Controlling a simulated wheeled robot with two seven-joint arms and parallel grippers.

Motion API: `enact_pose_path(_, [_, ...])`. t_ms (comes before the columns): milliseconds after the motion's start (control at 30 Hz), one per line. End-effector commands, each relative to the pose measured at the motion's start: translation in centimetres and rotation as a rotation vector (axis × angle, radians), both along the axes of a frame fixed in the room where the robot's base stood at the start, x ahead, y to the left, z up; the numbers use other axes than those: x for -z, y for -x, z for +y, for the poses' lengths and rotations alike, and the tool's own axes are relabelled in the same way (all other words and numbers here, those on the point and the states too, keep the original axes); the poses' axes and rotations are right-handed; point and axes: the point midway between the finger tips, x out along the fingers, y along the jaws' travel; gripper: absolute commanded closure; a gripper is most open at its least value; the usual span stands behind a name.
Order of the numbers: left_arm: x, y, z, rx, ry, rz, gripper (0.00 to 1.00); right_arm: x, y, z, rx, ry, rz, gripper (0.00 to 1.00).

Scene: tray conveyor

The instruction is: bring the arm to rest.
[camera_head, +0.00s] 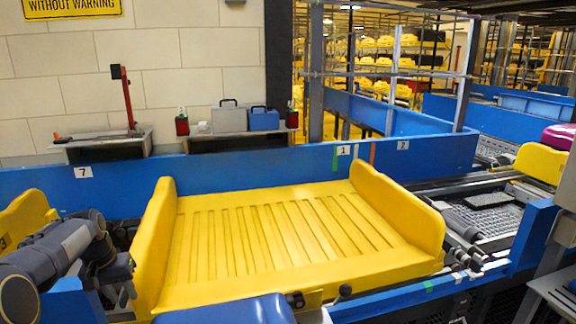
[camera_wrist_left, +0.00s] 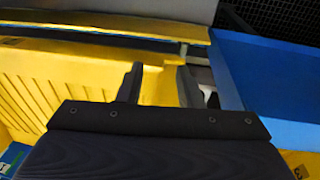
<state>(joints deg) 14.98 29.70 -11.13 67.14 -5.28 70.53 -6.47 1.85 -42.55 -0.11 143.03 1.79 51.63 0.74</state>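My left arm comes in from the left edge in the head view, bent low beside the yellow tray (camera_head: 155,240). My left gripper (camera_head: 120,294) points down next to the tray's left side wall, and its fingertips are hard to make out there. The tray's ribbed bed looks empty. My right gripper is not in view.
A blue conveyor side wall (camera_head: 260,168) runs behind the tray. Another yellow tray (camera_head: 25,220) is at the left edge, close to my arm. A yellow tray (camera_head: 540,160) with a magenta item (camera_head: 560,136) is at the right. A blue object (camera_head: 230,310) shows at the bottom.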

Motion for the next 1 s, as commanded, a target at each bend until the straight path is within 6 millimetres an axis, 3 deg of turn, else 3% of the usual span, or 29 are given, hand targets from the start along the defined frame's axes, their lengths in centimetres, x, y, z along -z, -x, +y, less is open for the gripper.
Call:
enact_pose_path(33, [-2.4,1.9,-1.7,0.006,0.022,-0.043,0.67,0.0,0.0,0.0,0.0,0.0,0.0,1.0])
enact_pose_path(100, [-4.6,4.6,-4.1,0.015,0.054,-0.091,0.67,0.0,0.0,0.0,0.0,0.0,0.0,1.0])
enact_pose_path(300, [-8.1,13.5,-11.5,0.059,0.129,-0.219,0.67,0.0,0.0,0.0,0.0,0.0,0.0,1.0])
enact_pose_path(433, [-8.0,19.7,-16.2,0.096,0.163,-0.293,0.67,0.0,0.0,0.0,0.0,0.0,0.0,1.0])
enact_pose_path(600, [-5.6,26.0,-20.7,0.132,0.186,-0.363,0.67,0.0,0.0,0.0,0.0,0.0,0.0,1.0])
enact_pose_path(800, [-3.3,29.2,-23.0,0.149,0.195,-0.397,0.67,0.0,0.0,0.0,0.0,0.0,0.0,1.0])
enact_pose_path(1000, [-2.9,29.5,-23.2,0.151,0.195,-0.398,0.67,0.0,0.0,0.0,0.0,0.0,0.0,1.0])
